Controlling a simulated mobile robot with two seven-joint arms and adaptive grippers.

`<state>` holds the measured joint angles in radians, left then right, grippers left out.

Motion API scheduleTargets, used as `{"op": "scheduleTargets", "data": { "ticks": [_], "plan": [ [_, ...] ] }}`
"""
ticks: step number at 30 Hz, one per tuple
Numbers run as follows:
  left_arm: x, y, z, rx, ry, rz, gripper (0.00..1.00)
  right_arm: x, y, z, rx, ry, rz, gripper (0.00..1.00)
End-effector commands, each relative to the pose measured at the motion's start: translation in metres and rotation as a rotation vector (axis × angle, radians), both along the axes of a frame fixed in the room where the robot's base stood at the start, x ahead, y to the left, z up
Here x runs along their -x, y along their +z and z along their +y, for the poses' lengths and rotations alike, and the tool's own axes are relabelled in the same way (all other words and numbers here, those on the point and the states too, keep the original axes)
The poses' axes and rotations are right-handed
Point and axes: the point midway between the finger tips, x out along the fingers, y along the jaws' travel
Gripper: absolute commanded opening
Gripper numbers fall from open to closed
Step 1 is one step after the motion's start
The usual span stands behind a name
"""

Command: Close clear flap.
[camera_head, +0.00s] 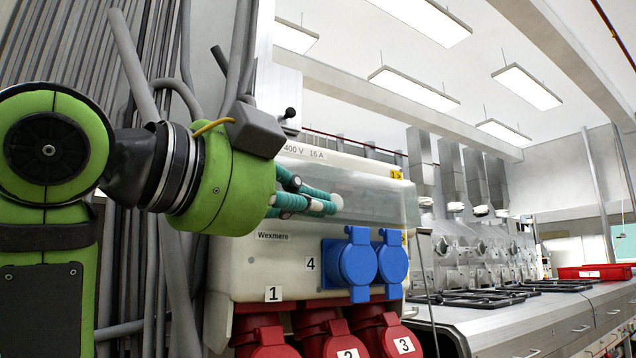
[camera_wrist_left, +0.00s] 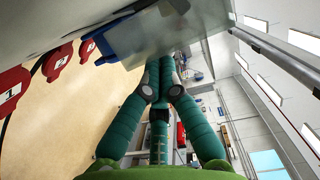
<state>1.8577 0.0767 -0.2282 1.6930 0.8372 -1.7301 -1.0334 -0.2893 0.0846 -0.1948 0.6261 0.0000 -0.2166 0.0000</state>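The clear flap (camera_head: 375,198) is a see-through panel on the upper front of the pale socket box (camera_head: 290,262). It stands out from the box front, above the blue socket covers. It also shows in the left wrist view (camera_wrist_left: 205,50) as a hazy pane beyond my fingers. My left gripper (camera_head: 332,203) has teal fingers and is at the left part of the flap. In the left wrist view its fingertips (camera_wrist_left: 161,62) come together at the pane, with nothing clearly held between them. Whether they touch the pane I cannot tell. My right gripper is not in view.
Two blue socket covers (camera_head: 358,265) and several red numbered ones (camera_head: 340,340) stick out below the flap. Grey pipes (camera_head: 150,290) run up the wall at left. A metal counter (camera_head: 500,315) with a red tray (camera_head: 595,272) lies at right.

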Motion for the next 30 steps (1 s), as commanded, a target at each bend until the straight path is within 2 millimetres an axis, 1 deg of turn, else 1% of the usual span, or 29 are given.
{"op": "scheduleTargets", "data": {
  "ticks": [6,9,11,15,18,23,30],
  "plan": [
    [-0.002,-0.001,0.001,-0.001,0.000,-0.001,0.00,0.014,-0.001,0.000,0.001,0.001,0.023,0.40],
    [-0.002,-0.001,0.001,-0.001,0.000,-0.001,0.00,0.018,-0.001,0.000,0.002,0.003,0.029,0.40],
    [-0.002,-0.001,0.002,-0.003,0.001,-0.005,0.00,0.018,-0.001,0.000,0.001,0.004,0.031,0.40],
    [-0.011,-0.005,0.009,-0.047,0.005,-0.067,0.00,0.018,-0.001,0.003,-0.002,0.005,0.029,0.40],
    [-0.015,-0.008,0.011,-0.075,0.003,-0.103,0.00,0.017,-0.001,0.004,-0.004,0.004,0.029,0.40],
    [-0.016,-0.008,0.012,-0.078,0.003,-0.106,0.00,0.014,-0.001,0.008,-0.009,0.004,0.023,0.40],
    [-0.016,-0.007,0.010,-0.078,0.002,-0.104,0.00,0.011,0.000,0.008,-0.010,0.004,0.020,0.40]
  ]
}}
